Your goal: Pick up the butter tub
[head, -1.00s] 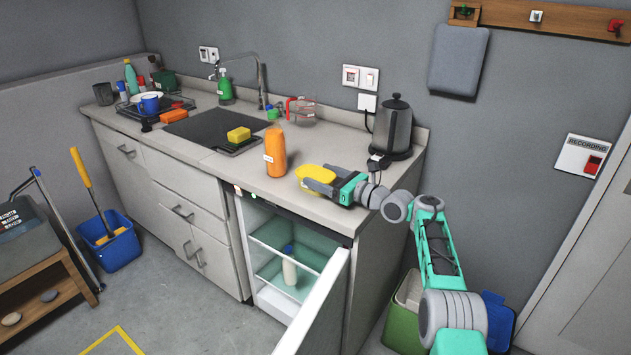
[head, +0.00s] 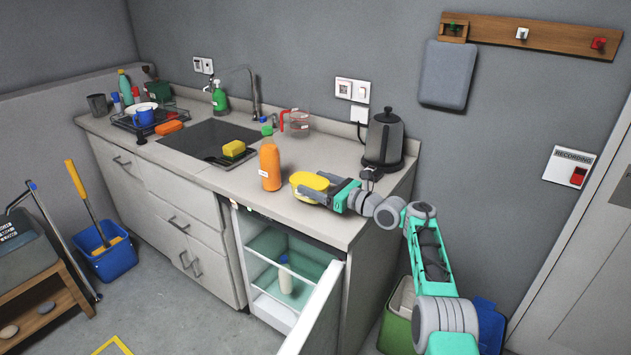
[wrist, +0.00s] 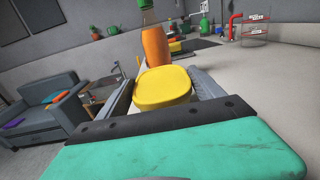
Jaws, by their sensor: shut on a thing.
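The butter tub (head: 309,184) is yellow and sits at the front right part of the counter in the head view. It also shows between my fingers in the wrist view (wrist: 163,87). My gripper (head: 316,188) is shut on the tub, with one finger on each side of it. I cannot tell whether the tub touches the counter or is slightly above it. The gripper hides part of the tub in the head view.
An orange bottle (head: 270,167) stands just left of the tub. A kettle (head: 384,139) stands behind my gripper. The fridge door (head: 318,309) hangs open below, with a white bottle (head: 285,276) inside. A measuring jug (head: 296,121) stands at the back.

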